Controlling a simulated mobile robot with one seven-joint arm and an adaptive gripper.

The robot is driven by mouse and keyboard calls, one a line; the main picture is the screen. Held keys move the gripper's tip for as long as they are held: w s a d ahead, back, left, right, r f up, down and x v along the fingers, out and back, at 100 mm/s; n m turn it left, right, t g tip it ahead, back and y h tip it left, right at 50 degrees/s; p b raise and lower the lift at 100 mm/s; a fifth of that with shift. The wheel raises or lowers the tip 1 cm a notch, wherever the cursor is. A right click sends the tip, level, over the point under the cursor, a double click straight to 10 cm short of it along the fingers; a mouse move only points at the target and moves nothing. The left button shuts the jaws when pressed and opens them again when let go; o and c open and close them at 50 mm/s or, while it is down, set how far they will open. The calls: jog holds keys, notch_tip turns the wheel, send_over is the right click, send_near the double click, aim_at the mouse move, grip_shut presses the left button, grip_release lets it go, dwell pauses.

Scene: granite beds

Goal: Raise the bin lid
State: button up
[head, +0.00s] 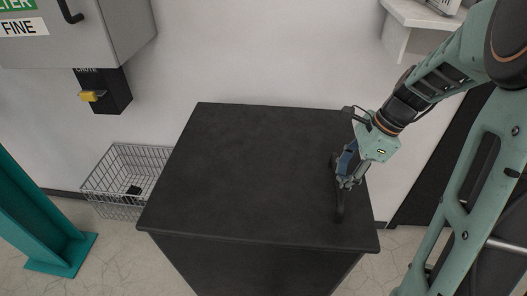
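The black bin (255,262) stands below me in the head view, in front of the wall. Its flat dark lid (235,170) lies level on top, and I see no gap beneath its front edge. A dark bar handle (339,208) runs along the right part of the lid. My gripper (345,183) comes in from the upper right and is at the handle's middle, over the lid. Its fingers overlap the handle in this view. I cannot tell whether they are closed on it, as the fingertips are small and partly hidden.
A wire basket (124,182) with a small dark item stands on the floor left of the bin. A grey cabinet (85,38) and a black box with a yellow knob (91,95) are on the wall. A teal post (35,225) stands left, a pale shelf (422,14) upper right.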

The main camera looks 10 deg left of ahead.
jog(key=p+v, duration=0.4)
jog(key=v, duration=0.2)
jog(key=shift+p, duration=0.35)
jog(key=v, duration=1.2)
